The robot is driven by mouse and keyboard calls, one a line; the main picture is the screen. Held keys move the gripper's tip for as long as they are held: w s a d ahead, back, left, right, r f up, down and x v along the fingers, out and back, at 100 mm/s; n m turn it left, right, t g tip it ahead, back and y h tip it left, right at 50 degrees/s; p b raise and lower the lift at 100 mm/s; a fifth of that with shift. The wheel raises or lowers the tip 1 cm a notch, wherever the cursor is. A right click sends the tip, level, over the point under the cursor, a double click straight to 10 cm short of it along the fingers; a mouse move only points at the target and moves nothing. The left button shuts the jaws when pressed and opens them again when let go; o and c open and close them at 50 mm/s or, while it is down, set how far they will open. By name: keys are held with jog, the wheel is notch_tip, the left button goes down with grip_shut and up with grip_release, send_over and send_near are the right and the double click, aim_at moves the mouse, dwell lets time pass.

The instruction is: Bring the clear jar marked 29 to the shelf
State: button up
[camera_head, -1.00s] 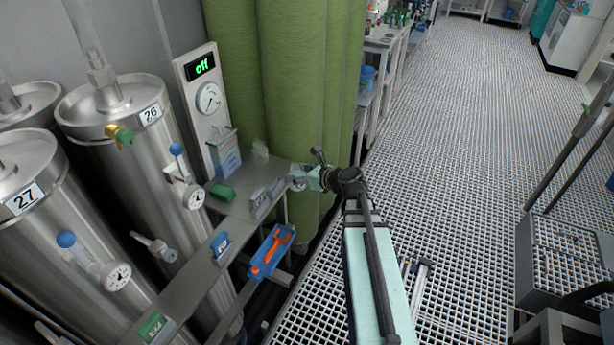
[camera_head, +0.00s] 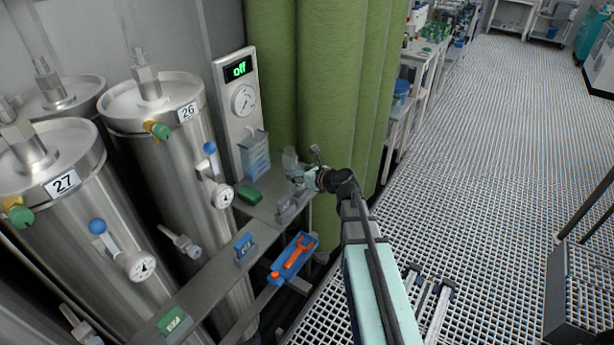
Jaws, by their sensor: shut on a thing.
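My gripper (camera_head: 308,178) is at the far end of the grey metal shelf (camera_head: 213,272). It is shut on a small clear thing (camera_head: 296,174), which looks like the jar; no number is legible on it. A second clear, glassy shape (camera_head: 290,158) shows just behind it, against the green columns. The two overlap in the picture, so I cannot tell whether they touch. I also cannot tell whether the held thing touches the shelf.
On the shelf are a blue-fronted block (camera_head: 244,247), a green-fronted block (camera_head: 173,321), a grey block (camera_head: 290,208) and a green piece (camera_head: 249,194). A blue tray (camera_head: 306,243) holds an orange tool. Steel vessels 26 (camera_head: 168,150) and 27 (camera_head: 62,215) stand left. Grating floor lies right.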

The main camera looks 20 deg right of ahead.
jog(key=w+a, duration=0.1)
jog(key=w, duration=0.1)
jog(key=w+a+f, duration=0.1)
jog(key=a, duration=0.1)
jog(key=w+a+f+b, duration=0.1)
jog(key=w, duration=0.1)
jog(key=shift+w+a, duration=0.3)
jog(key=shift+f+b, duration=0.3)
jog(key=shift+f, duration=0.2)
jog(key=shift+s+f+b, duration=0.1)
jog(key=shift+f+b, duration=0.3)
jog(key=shift+f, duration=0.3)
jog(key=shift+f, duration=0.2)
jog(key=o, duration=1.3)
jog(key=shift+o, duration=0.2)
notch_tip(320, 180, up, 10)
